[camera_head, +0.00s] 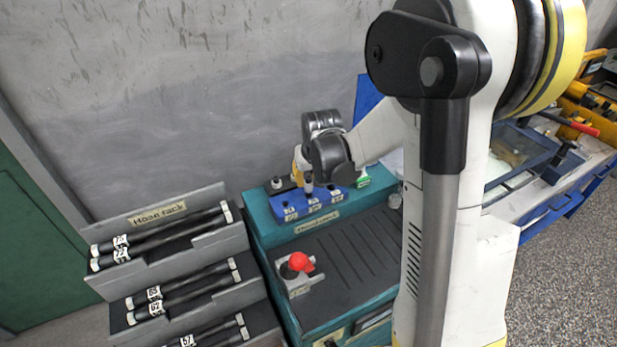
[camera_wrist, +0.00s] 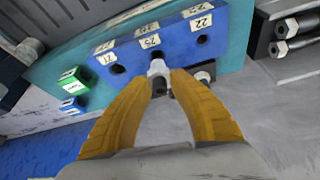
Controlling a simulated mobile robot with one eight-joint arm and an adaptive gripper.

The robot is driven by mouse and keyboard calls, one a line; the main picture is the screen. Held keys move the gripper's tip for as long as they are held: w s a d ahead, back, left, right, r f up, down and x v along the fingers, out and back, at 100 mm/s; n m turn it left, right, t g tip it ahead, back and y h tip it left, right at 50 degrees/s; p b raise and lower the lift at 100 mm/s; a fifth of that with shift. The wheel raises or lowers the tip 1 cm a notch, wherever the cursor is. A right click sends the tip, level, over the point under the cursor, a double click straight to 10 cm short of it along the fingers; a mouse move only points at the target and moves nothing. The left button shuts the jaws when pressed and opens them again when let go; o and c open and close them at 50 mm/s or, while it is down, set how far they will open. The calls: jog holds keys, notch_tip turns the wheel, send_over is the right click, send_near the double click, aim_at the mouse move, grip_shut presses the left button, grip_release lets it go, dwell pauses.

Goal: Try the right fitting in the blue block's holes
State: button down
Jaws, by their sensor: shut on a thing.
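The blue block (camera_head: 300,206) stands on the teal bench and has a row of labelled holes. In the wrist view, the blue block (camera_wrist: 178,34) shows an open hole at its left and another at its right. My gripper (camera_wrist: 160,80) has its yellow fingers shut on a pale metal fitting (camera_wrist: 158,68). In the head view, my gripper (camera_head: 303,172) points down over the block. Another fitting (camera_wrist: 205,72) is partly hidden behind the right finger.
The teal bench (camera_head: 262,222) carries a red-knobbed part (camera_head: 299,262) in front, on a dark ribbed mat (camera_head: 345,250). A grey hose rack (camera_head: 215,195) with several labelled hoses stands left. A grey wall is close behind.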

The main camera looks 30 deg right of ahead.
jog(key=shift+f, duration=0.4)
jog(key=shift+f+b, duration=0.85)
jog(key=shift+b, duration=0.2)
dwell(2.5)
jog(key=shift+r, duration=0.2)
jog(key=shift+r+p, duration=1.85)
jog(key=shift+r, duration=0.55)
jog(key=shift+a, duration=0.15)
